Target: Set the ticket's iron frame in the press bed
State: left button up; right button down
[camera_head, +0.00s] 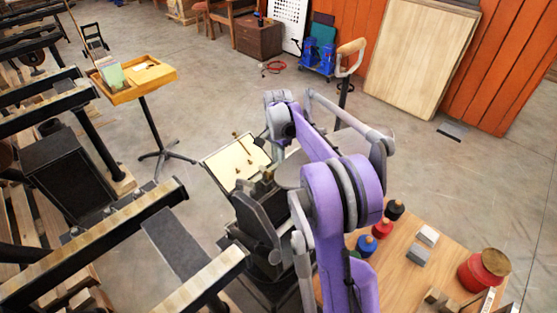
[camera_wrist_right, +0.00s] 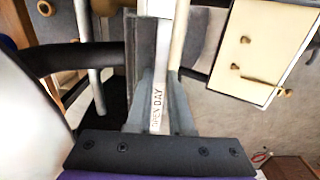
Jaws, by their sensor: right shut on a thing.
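My right gripper (camera_wrist_right: 163,95) is shut on a narrow frame edge with a pale label reading "OPEN DAY" (camera_wrist_right: 157,108), the iron frame seen edge-on in the right wrist view. In the head view my purple right arm reaches over the dark press (camera_head: 255,220) and hides much of it, including the held frame. The press has a cream board (camera_head: 232,162) with small brass pins; this board also shows at upper right in the wrist view (camera_wrist_right: 285,30). I cannot tell whether the frame touches the bed. My left gripper is not in view.
A yellow tray stand (camera_head: 150,75) holds cards. Black racks fill the left side.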

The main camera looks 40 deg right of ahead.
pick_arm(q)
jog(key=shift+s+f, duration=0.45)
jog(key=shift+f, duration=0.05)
pick_arm(e)
jog(key=shift+s+f, duration=0.1)
jog(key=shift+f, duration=0.25)
jog(key=c, duration=0.6)
grip_release()
jog(key=shift+c, duration=0.2)
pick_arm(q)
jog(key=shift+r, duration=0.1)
pick_arm(e)
jog(key=shift+r, duration=0.15)
jog(key=shift+w+r+p, duration=0.2)
jog(key=shift+r+p, duration=0.2)
jog(key=shift+r, duration=0.65)
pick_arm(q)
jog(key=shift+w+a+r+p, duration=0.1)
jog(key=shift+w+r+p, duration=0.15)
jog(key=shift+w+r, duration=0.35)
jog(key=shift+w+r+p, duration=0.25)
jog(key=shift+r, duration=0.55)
pick_arm(e)
jog(key=shift+r, duration=1.2)
